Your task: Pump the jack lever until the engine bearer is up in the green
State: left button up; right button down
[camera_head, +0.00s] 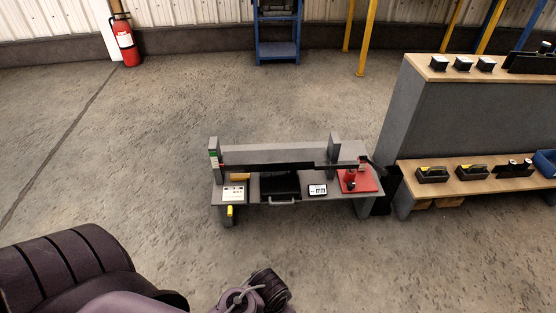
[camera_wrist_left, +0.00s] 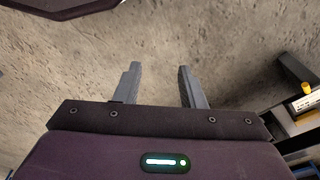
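A low grey bench (camera_head: 325,199) stands mid-floor in the head view. A long dark bar (camera_head: 270,167), apparently the engine bearer, spans it between two grey posts. The left post carries a small scale (camera_head: 213,159) with green on it. A small red mark at the bar's left end appears low on the scale; the exact reading is too small to tell. The red jack (camera_head: 357,182) sits at the bench's right end. A dark piece beside it may be the lever. My left gripper (camera_wrist_left: 159,83) is open and empty above bare floor. My right gripper is not in view.
The bench also holds a white panel (camera_head: 233,193), a small display (camera_head: 317,190) and a black tray (camera_head: 280,187). A wooden-topped shelf unit (camera_head: 440,165) stands close to its right. A fire extinguisher (camera_head: 125,40) is at the back wall. Floor before the bench is clear.

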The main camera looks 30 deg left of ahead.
pick_arm(q)
jog(key=s+a+f+p, duration=0.2)
jog(key=f+p, duration=0.1)
jog(key=f, duration=0.4)
jog(key=s+a+f+p, duration=0.2)
jog(key=f, duration=0.5)
jog(key=s+a+f+p, duration=0.2)
jog(key=s+p, duration=0.4)
jog(key=s, duration=0.6)
jog(key=shift+s+f+n+y, duration=0.3)
jog(key=shift+s+f, duration=0.1)
jog(key=shift+f, duration=0.15)
dwell(0.7)
